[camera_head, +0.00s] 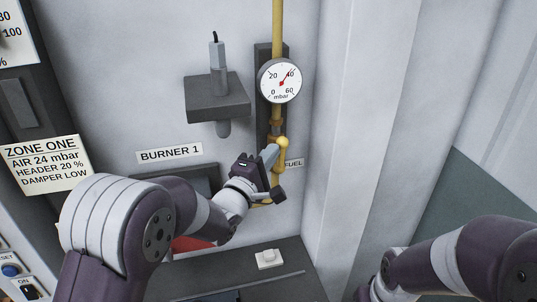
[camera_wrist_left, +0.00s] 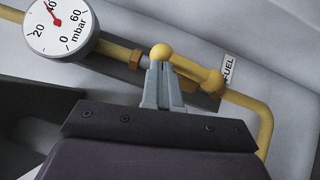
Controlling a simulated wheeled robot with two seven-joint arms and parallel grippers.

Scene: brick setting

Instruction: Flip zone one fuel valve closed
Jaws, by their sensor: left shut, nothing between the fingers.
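The fuel valve sits on the yellow gas pipe (camera_head: 277,20), below the pressure gauge and beside the FUEL label (camera_head: 293,163). Its round yellow knob (camera_head: 283,142) also shows in the left wrist view (camera_wrist_left: 162,52), right at my fingertips. My left gripper (camera_head: 271,152) is shut and empty, its grey fingers (camera_wrist_left: 161,72) pointing at the knob. I cannot tell whether they touch it. The fingers hide part of the valve and any lever behind them. A yellow fitting (camera_wrist_left: 212,83) shows right of the fingers. My right gripper is out of view; only its arm shows at lower right.
The round gauge (camera_head: 280,81) reads about 40 mbar. A dark bracket (camera_head: 217,98) with a grey cylinder juts out left of the pipe. A BURNER 1 label (camera_head: 169,154) and ZONE ONE card (camera_head: 45,164) are at left. A white switch (camera_head: 269,259) sits on the dark ledge below.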

